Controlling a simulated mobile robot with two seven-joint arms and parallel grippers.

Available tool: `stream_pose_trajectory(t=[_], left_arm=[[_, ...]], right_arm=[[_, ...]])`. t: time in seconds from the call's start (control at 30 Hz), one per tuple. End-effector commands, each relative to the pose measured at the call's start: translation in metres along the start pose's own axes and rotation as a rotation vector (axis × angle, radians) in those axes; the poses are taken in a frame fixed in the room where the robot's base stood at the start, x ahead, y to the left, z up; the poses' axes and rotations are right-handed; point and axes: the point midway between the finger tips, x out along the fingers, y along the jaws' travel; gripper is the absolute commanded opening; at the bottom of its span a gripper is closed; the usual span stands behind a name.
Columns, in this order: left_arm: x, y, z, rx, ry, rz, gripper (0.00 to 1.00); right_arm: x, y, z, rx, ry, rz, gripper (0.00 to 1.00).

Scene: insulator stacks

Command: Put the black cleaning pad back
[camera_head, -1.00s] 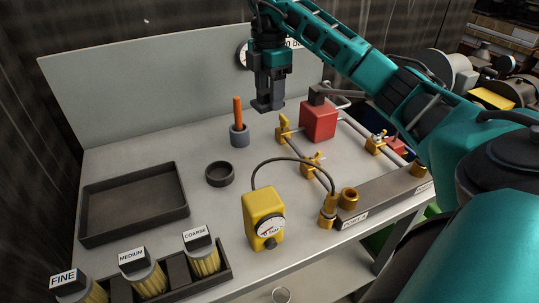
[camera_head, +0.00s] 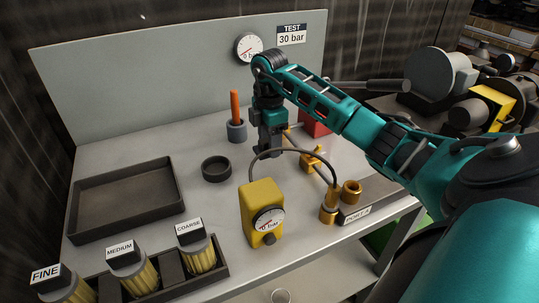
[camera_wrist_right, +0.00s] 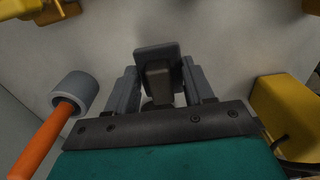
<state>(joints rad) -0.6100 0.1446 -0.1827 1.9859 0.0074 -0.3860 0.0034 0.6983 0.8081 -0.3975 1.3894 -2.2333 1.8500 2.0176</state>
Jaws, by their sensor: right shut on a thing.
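My right gripper (camera_head: 268,143) is low over the bench, between the orange-handled tool and the yellow pump. In the right wrist view its fingers (camera_wrist_right: 160,85) are shut on a small dark block (camera_wrist_right: 157,82), which looks like the black cleaning pad; a grey plate shows at its far end. The fingers partly hide the block, and I cannot tell whether it touches the bench. A round black dish (camera_head: 216,178) stands on the bench just left of the gripper. My left gripper is not in view.
The orange-handled tool (camera_head: 235,106) stands in a grey cup (camera_head: 236,132) close to my gripper. The yellow pump (camera_head: 259,203) with its hose is in front.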

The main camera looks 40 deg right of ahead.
Motion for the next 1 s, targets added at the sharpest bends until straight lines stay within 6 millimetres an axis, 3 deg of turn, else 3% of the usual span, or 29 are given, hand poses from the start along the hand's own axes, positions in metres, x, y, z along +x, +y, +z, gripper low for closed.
stream_pose_trajectory(t=[0.3, 0.67, 0.7, 1.0], left_arm=[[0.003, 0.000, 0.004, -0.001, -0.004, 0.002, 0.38], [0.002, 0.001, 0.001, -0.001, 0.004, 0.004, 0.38], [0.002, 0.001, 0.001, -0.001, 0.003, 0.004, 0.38], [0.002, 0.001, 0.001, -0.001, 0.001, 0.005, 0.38]], right_arm=[[0.041, -0.001, 0.000, 0.000, 0.001, -0.002, 0.14], [0.045, -0.001, 0.000, -0.001, 0.000, -0.001, 0.14], [0.045, -0.001, 0.000, -0.001, 0.000, -0.001, 0.53], [0.045, -0.001, 0.000, -0.001, 0.000, -0.001, 0.78]])
